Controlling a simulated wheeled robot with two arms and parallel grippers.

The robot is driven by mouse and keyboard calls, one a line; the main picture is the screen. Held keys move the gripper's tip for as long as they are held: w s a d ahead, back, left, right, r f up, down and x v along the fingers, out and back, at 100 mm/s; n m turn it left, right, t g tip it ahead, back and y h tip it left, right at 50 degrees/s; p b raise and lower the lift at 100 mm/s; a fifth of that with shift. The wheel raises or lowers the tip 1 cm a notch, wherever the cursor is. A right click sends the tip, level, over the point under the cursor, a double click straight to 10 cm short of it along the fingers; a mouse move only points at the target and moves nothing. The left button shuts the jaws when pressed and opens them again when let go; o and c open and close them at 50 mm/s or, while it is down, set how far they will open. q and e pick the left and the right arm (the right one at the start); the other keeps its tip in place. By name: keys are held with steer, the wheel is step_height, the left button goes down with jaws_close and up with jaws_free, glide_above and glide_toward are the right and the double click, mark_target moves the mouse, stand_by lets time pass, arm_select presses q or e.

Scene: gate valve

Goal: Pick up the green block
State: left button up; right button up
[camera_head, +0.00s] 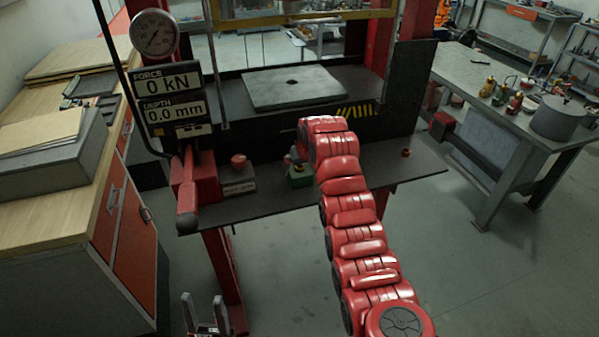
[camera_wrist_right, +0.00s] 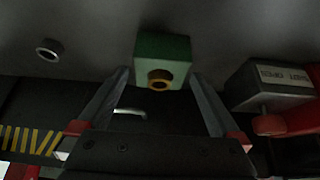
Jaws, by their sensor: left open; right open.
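The green block (camera_head: 300,180) sits on the dark shelf of the press, partly hidden by my right arm in the head view. In the right wrist view the green block (camera_wrist_right: 176,50) shows a brass ring on its face. My right gripper (camera_wrist_right: 160,76) is open, with its two fingertips at either side of the block's near part. I cannot tell whether the block is between the fingers or just beyond them. In the head view this gripper is mostly hidden by its own red arm. My left gripper (camera_head: 205,312) is open and empty, low at the bottom left, away from the block.
A grey labelled box (camera_head: 238,187) with a red knob (camera_head: 239,161) stands left of the block; the box also shows in the right wrist view (camera_wrist_right: 265,85). The press plate (camera_head: 292,88) lies behind. A wooden-topped cabinet (camera_head: 60,215) stands left and a workbench (camera_head: 480,85) right.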

steer(key=shift+p+x, duration=0.35)
steer(key=shift+x, duration=1.15)
steer(key=shift+r, duration=0.1)
jaws_close()
